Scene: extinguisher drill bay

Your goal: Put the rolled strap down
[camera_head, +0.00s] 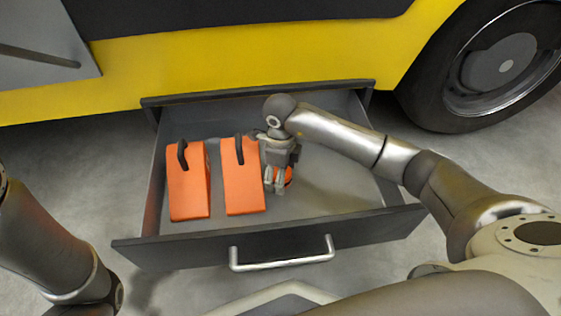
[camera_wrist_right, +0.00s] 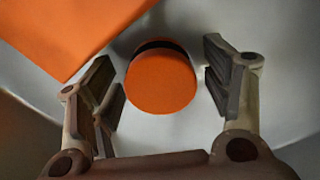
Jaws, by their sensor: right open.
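The rolled strap is a small round orange roll (camera_head: 285,176) inside the open drawer (camera_head: 340,195), partly hidden behind my right gripper. In the right wrist view the roll (camera_wrist_right: 160,84) shows a flat orange face with a dark edge behind it, over the grey drawer floor. My right gripper (camera_head: 275,188) is open and points down into the drawer. Its two fingers (camera_wrist_right: 162,72) stand on either side of the roll, with a visible gap on each side. My left arm shows at the lower left, but its gripper is out of view.
Two orange wedge-shaped blocks with black handles, a left one (camera_head: 188,188) and a right one (camera_head: 242,180), lie in the drawer left of my right gripper. The drawer's right part is bare. Its front has a silver handle (camera_head: 282,262). A yellow vehicle (camera_head: 230,65) stands behind.

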